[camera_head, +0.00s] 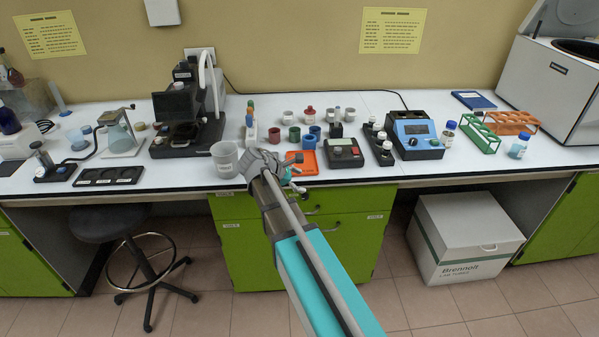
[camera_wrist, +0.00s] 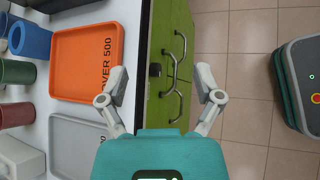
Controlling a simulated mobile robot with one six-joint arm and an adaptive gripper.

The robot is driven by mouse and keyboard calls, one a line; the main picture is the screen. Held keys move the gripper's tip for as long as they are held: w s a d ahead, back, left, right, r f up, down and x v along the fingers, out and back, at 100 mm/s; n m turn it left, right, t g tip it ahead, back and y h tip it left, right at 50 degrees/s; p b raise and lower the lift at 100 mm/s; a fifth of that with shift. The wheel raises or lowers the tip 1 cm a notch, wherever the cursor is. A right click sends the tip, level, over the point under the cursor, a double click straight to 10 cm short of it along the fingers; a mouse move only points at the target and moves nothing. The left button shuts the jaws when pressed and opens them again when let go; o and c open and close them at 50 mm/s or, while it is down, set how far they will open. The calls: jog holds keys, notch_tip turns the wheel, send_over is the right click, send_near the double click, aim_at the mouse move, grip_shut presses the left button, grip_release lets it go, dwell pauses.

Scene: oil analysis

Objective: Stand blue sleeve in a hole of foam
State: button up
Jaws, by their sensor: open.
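A blue sleeve (camera_head: 308,142) stands on the bench behind the orange tray. It also shows in the wrist view (camera_wrist: 30,40), at the upper left. A second blue cylinder (camera_head: 315,131) stands just behind it. My gripper (camera_head: 297,173) is at the bench's front edge, in front of the orange tray. In the wrist view my gripper (camera_wrist: 162,84) is open and empty, its fingers spread over the green drawer front, apart from the sleeve. I cannot tell the foam for certain; a flat black slab with round recesses (camera_head: 108,177) lies at the left front of the bench.
The orange tray (camera_wrist: 88,60) marked OVER 500 and a grey tray (camera_wrist: 80,146) lie near the edge. Green (camera_head: 294,134) and red (camera_head: 274,135) cups stand nearby. A beaker (camera_head: 225,159) is left of my gripper. A dark device (camera_head: 344,152) is right of the orange tray.

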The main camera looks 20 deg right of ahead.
jog(key=s+a+f+m+y, duration=0.3)
jog(key=s+a+m+y, duration=0.2)
jog(key=s+m, duration=0.2)
jog(key=s+a+f+m+y, duration=0.3)
jog(key=s+a+m+y, duration=0.2)
jog(key=s+m, duration=0.2)
jog(key=shift+s+a+f+g, duration=0.3)
jog(key=shift+s+f+g, duration=0.1)
jog(key=shift+s, duration=0.8)
jog(key=c, duration=0.4)
